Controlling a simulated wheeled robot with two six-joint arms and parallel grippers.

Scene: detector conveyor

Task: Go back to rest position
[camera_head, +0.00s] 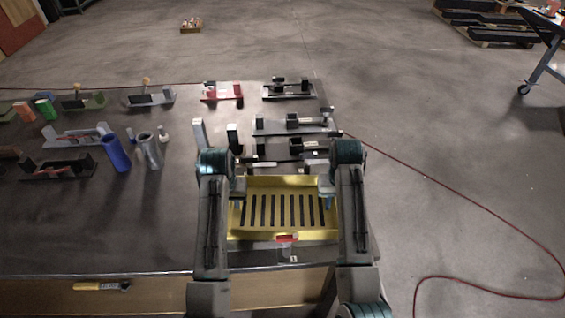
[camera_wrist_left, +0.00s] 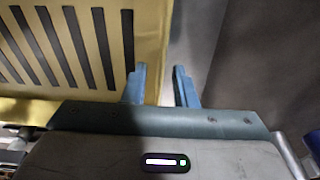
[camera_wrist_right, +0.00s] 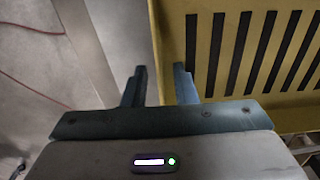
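The yellow slotted tray (camera_head: 283,182) sits at the table's front edge between my two arms. My left gripper (camera_head: 238,194) is at the tray's left side. In the left wrist view its blue fingers (camera_wrist_left: 163,85) are apart, with the yellow rim (camera_wrist_left: 154,30) in line with the gap. My right gripper (camera_head: 327,198) is at the tray's right side. In the right wrist view its fingers (camera_wrist_right: 160,85) are apart, near the tray's side wall (camera_wrist_right: 172,30). Neither wrist view shows clearly whether the fingers touch the rim.
The dark table (camera_head: 90,225) holds a blue cylinder (camera_head: 116,153), a grey cylinder (camera_head: 151,151), a red fixture (camera_head: 222,92) and several dark fixtures beyond the tray. A red cable (camera_head: 430,180) lies on the floor at right. A yellow-handled tool (camera_head: 95,286) is at the front.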

